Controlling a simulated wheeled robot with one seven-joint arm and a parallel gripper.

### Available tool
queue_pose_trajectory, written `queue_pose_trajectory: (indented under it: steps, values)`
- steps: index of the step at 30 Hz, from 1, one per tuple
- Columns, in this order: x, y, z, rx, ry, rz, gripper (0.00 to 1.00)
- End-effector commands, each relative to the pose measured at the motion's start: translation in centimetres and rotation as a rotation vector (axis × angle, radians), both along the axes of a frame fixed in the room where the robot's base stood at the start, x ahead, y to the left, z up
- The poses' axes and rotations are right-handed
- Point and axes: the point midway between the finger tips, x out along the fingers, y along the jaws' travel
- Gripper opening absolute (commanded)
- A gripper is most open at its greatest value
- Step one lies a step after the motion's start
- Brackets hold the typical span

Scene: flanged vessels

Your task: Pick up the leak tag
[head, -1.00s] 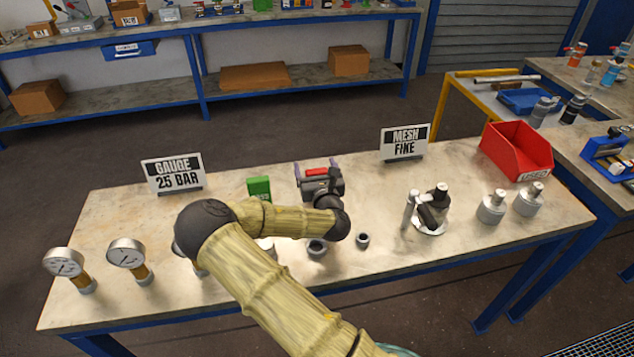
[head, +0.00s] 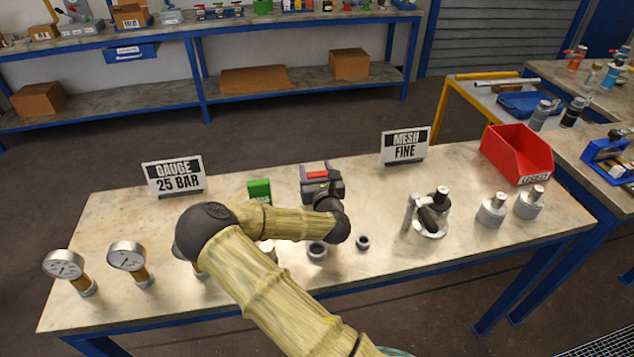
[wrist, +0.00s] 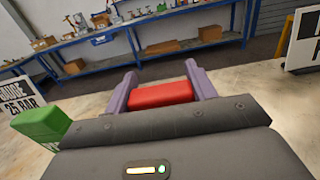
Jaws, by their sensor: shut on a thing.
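The leak tag, a small red block (head: 317,175), is between the fingers of my gripper (head: 318,168) over the far middle of the table. In the wrist view the red tag (wrist: 162,94) spans the gap between the two purple fingers (wrist: 164,82), which are shut on its sides. Any writing on it cannot be read. Its underside is hidden by the dark gripper body, and I cannot tell how high it is above the tabletop.
A green block (head: 259,190) stands just left of my gripper. Signs "GAUGE 25 BAR" (head: 174,177) and "MESH FINE" (head: 405,145) stand behind. Gauges (head: 127,257) are at left; a lever fitting (head: 432,218), grey vessels (head: 491,210) and a red bin (head: 515,152) are at right.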

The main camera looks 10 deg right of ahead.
Motion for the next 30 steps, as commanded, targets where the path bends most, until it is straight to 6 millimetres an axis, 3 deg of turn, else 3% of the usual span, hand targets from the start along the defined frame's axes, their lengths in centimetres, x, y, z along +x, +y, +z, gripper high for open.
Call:
queue_pose_trajectory:
  steps: [8,16,21,30]
  values:
    - [0.0,0.0,1.9,0.001,-0.002,0.0,0.34]
    - [0.0,0.1,7.2,0.0,-0.004,0.001,0.34]
    - [0.0,0.0,9.5,0.001,-0.002,0.0,0.34]
    - [0.0,0.0,10.0,0.0,0.001,0.0,0.34]
